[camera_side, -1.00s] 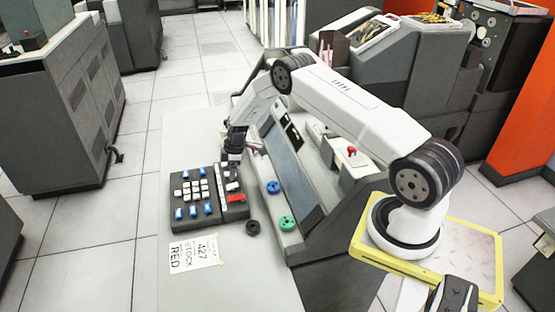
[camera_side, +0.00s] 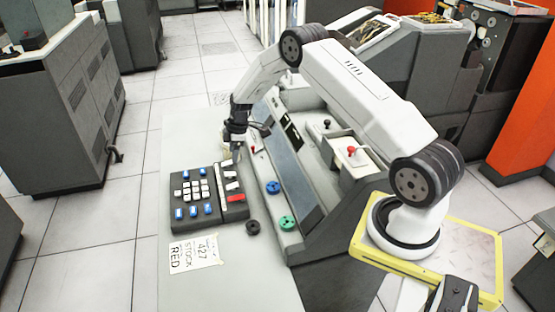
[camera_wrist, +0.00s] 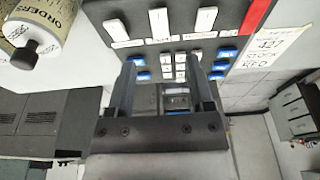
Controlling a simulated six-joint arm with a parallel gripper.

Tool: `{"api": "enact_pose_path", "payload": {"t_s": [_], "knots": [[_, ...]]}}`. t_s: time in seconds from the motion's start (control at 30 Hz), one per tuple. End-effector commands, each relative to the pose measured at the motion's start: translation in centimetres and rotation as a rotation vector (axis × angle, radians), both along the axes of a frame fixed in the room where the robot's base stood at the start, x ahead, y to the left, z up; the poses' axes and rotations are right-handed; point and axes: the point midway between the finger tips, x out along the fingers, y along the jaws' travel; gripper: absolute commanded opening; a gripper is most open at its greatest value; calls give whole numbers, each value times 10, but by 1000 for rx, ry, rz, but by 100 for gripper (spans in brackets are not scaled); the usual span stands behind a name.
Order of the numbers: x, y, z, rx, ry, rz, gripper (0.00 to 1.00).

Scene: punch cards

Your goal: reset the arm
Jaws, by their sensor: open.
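My gripper (camera_side: 236,157) hangs above the far right edge of the black keypad (camera_side: 212,213). In the wrist view my gripper (camera_wrist: 161,68) has its two fingers apart, with nothing between them. The keypad also shows in the wrist view (camera_wrist: 229,18), with white, blue and red keys beyond the fingertips. In the side view the fingertips are small, and their exact gap to the keypad is hard to tell.
A paper note (camera_side: 195,254) reading "427 STOCK RED" lies in front of the keypad. Black (camera_side: 253,227), green (camera_side: 287,223) and blue (camera_side: 273,187) knobs are to the right. A printed "ORDERS" roll (camera_wrist: 45,18) is at upper left in the wrist view. A sloped console (camera_side: 295,170) stands beside the arm.

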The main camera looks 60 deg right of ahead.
Motion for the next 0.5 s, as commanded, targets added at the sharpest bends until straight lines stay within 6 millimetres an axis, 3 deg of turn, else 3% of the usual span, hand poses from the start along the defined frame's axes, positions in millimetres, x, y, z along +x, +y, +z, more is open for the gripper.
{"api": "enact_pose_path", "payload": {"t_s": [0.33,0.5], "knots": [[0,2,2,-1,0,-5,68],[-4,11,14,-6,6,-37,68]]}}
